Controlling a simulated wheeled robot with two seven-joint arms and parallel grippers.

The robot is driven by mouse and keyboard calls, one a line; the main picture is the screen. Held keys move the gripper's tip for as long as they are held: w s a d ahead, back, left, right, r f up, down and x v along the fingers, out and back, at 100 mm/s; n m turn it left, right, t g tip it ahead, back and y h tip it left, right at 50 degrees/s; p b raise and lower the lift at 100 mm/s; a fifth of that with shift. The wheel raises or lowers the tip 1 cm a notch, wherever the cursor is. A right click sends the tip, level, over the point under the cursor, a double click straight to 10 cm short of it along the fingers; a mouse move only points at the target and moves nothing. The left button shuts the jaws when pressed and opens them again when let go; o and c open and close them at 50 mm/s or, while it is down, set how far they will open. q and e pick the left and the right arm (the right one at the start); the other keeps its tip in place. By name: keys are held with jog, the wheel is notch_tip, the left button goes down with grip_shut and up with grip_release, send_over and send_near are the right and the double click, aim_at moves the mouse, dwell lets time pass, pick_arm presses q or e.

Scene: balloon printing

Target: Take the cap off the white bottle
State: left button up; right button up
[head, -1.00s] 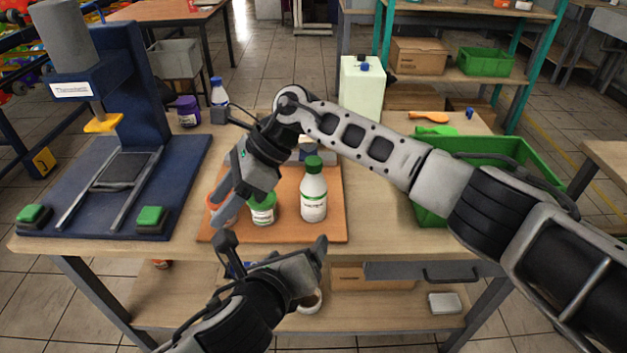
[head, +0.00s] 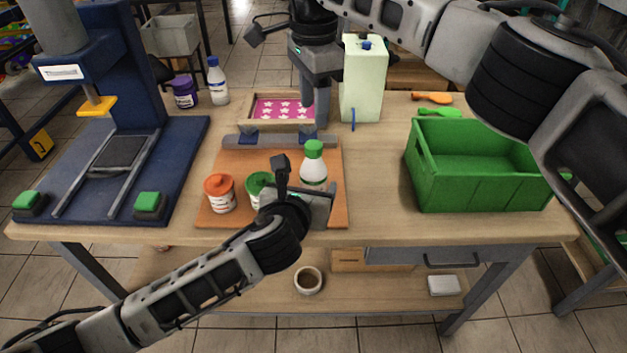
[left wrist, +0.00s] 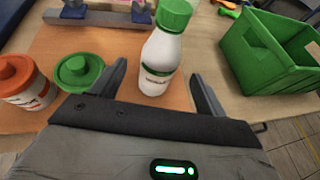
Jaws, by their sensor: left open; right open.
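The white bottle (head: 313,176) stands upright on the orange-brown board (head: 222,163), its green cap (head: 313,149) on top. It also shows in the left wrist view (left wrist: 161,58), with the cap (left wrist: 174,14) at the top edge. In the head view, my left gripper (head: 306,184) hides the bottle's lower part. My right gripper (head: 315,104) is open and empty, pointing down near the pink starred frame, behind the bottle.
A jar with an orange lid (head: 220,194) and a green-lidded jar (head: 258,184) stand left of the bottle. A blue press (head: 130,95) is at left, a green crate (head: 478,185) at right. A pale canister (head: 362,95) and the pink starred frame (head: 268,108) are behind.

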aim_at(314, 174)
pick_arm(q)
jog(key=x, duration=0.6)
jog(key=shift+w+d, duration=0.1)
